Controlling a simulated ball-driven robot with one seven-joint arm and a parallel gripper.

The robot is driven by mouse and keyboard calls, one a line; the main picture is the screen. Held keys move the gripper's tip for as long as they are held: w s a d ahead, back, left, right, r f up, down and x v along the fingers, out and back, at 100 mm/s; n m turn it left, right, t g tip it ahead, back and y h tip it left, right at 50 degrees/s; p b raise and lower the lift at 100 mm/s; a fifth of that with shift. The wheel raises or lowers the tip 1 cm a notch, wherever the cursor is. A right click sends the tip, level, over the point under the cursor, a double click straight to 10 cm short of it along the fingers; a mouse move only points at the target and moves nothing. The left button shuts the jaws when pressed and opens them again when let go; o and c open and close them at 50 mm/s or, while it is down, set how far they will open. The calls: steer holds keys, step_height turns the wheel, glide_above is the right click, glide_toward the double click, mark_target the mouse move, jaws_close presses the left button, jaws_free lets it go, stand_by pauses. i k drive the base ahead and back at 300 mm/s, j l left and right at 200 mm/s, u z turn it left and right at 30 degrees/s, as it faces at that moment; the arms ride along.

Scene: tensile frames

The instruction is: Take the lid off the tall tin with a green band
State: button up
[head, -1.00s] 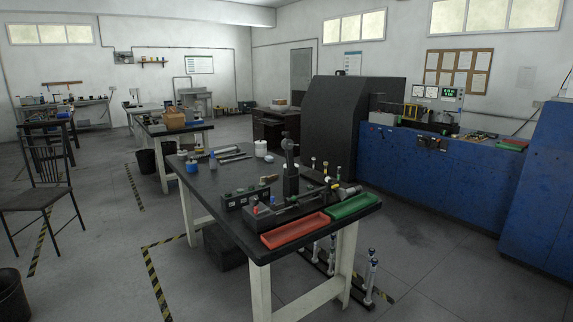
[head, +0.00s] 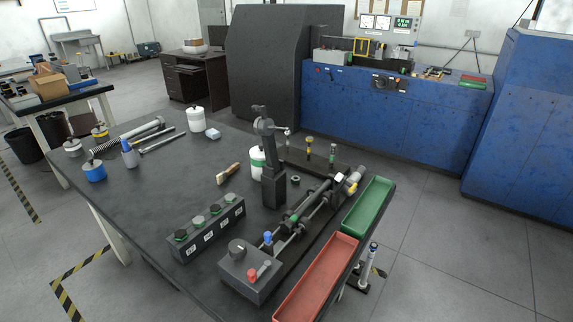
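A tall white tin with a green band (head: 257,161) stands upright on the dark bench, in the middle of the head view. A black upright stand (head: 269,150) hides part of its right side. The tin's top is pale; at this size I cannot make out the lid's edge. My gripper is not in view.
A white tin (head: 197,120), a blue tin (head: 94,172), a spray bottle (head: 129,154) and a brush (head: 229,174) stand or lie on the bench (head: 140,215). A black knob box (head: 207,230) and red (head: 318,280) and green (head: 368,205) trays are nearer.

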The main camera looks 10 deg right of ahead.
mark_target(257, 152)
steer(key=i+j, duration=0.15)
steer(key=j, duration=0.15)
steer(key=i+j, duration=0.1)
steer(key=j, duration=0.2)
steer(key=i+l, duration=0.1)
steer(key=l, duration=0.55)
steer(key=i+l, duration=0.15)
steer(key=l, duration=0.2)
steer(key=l+u, duration=0.65)
steer(key=l, duration=0.15)
steer(key=l+u, duration=0.35)
steer(key=i+l, duration=0.05)
